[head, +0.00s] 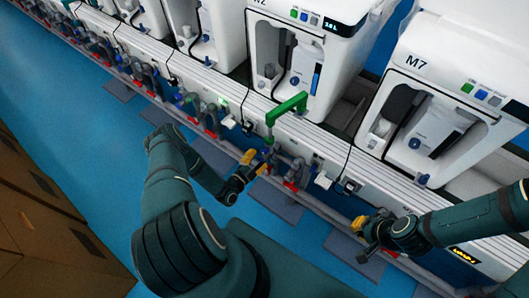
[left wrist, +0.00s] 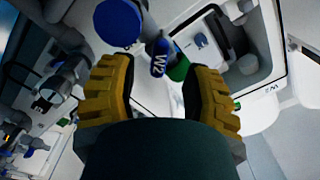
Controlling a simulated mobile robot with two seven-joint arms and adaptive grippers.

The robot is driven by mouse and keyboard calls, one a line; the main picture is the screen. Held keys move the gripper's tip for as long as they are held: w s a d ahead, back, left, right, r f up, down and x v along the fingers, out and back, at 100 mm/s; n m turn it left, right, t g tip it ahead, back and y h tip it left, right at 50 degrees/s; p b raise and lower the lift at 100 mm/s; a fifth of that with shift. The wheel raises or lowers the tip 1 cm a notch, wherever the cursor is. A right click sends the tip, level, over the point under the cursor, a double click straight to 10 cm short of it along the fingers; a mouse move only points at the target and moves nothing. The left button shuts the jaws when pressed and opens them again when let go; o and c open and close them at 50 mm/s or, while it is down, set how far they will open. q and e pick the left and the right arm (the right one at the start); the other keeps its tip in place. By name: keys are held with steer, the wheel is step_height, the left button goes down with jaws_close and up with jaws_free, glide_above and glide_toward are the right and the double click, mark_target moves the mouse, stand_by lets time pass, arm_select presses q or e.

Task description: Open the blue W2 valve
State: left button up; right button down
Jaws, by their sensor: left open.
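The blue W2 valve handle (left wrist: 158,58), marked "W2" in white, shows in the left wrist view just beyond and between the two yellow fingertips. My left gripper (left wrist: 156,88) is open around empty space, and I see no contact with the handle. In the head view my left gripper (head: 256,163) is beside the grey pipework (head: 272,158) below the green pipe (head: 287,105). The valve handle is too small to make out there. My right gripper (head: 368,232) is at the lower right, apart from the left one; its finger opening is unclear.
A larger round blue part (left wrist: 117,22) lies close to the handle at upper left. Neighbouring pipes with red parts (head: 292,184) are close by. The blue floor (head: 100,170) is clear at left.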

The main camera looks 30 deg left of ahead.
mark_target(263, 153)
arm_select(q)
steer(key=shift+w+d+b, duration=0.2)
steer(key=shift+w+b, duration=0.1)
steer(key=shift+w, duration=1.85)
jaws_close()
